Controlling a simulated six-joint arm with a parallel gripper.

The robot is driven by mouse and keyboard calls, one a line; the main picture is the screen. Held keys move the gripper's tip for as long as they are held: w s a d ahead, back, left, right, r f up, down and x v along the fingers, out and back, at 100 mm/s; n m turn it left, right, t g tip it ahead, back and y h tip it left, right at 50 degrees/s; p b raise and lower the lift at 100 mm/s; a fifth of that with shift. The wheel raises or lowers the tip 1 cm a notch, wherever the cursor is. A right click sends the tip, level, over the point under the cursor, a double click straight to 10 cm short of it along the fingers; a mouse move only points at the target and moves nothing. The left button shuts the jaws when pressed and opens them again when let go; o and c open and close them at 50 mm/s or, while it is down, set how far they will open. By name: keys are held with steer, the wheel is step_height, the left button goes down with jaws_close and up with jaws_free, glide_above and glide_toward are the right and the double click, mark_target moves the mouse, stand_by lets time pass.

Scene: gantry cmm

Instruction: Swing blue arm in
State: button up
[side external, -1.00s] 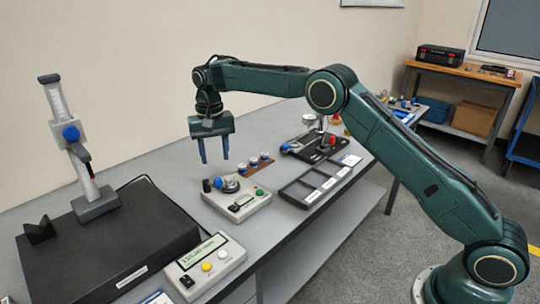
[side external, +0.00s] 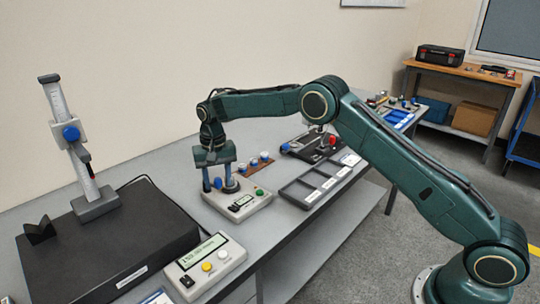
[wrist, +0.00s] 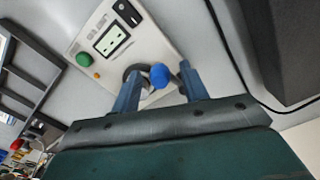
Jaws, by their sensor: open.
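A beige box (side external: 250,206) with a small display stands on the bench. On its top are a grey round post and a blue ball knob (wrist: 160,76), which looks like the end of a short arm; the arm itself is mostly hidden. My gripper (side external: 220,186) is open and low over the box, fingers pointing down. In the wrist view my gripper (wrist: 159,70) has one finger on each side of the blue knob, with visible gaps. I cannot tell whether a finger touches the round post. The blue knob also shows between the fingers in the side view (side external: 218,183).
A green button (wrist: 83,59) is on the box. Behind it is a brown rack (side external: 257,168) of small blue-and-white pieces. A black fixture (side external: 303,151) with a red knob and a grey compartment tray (side external: 318,186) are to the right. A gauge stand (side external: 95,205) is at left.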

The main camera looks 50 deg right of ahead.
jaws_close()
steer(key=shift+d, duration=0.1)
steer(key=shift+w+d+n, duration=0.1)
steer(key=shift+d+n, duration=0.1)
steer(key=shift+n, duration=0.5)
jaws_free()
